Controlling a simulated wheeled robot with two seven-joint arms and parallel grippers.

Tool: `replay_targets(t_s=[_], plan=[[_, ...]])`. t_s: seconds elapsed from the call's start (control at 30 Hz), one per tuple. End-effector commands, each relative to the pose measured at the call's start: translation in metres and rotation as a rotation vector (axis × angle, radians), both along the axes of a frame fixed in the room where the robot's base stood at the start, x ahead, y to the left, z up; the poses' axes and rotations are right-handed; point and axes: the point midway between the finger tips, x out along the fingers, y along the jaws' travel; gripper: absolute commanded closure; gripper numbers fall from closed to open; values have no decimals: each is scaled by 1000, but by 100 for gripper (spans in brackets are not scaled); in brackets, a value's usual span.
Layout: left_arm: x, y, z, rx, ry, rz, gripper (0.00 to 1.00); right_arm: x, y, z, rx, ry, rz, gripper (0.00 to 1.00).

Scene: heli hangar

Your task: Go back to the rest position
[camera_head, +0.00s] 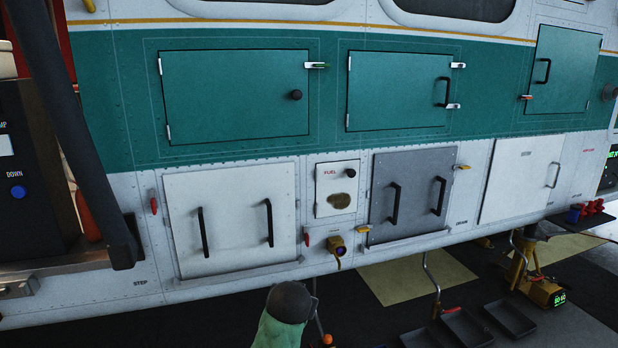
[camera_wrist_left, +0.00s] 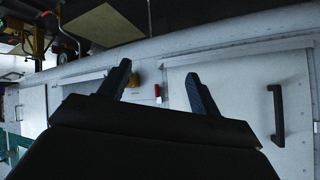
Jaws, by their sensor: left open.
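My left gripper (camera_wrist_left: 158,88) shows in the left wrist view, with its two dark fingers apart and nothing held between them. It faces the pale lower side of the helicopter, which appears upside down there. A panel with a dark handle (camera_wrist_left: 277,115) lies to the right of the fingers. A small red latch (camera_wrist_left: 157,92) shows between the fingertips; the gripper's distance from the hull is hard to tell.
The helicopter side has a white double-handled panel (camera_head: 230,258), a grey panel (camera_head: 412,215), a fuel panel (camera_head: 336,188) and teal doors (camera_head: 234,92). Dark trays (camera_head: 466,327) lie on the floor at lower right.

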Motion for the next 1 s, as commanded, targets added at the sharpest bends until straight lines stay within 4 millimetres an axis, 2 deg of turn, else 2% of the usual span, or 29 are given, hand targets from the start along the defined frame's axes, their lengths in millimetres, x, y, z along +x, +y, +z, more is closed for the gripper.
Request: replay_targets(t_s=[0.03, 0.3, 0.77, 1.0], plan=[[-20, 7, -11, -36, 31, -4, 36, 0, 1, 1, 2, 0, -2, 64], [-114, 33, -58, -167, 170, -35, 36, 1, 4, 4, 11, -1, -11, 64], [-257, 77, -134, -239, 356, -14, 36, 1, -2, 5, -1, -3, -7, 64], [-332, 97, -188, -221, 495, 26, 36, 1, -4, 6, -7, -3, -5, 64]])
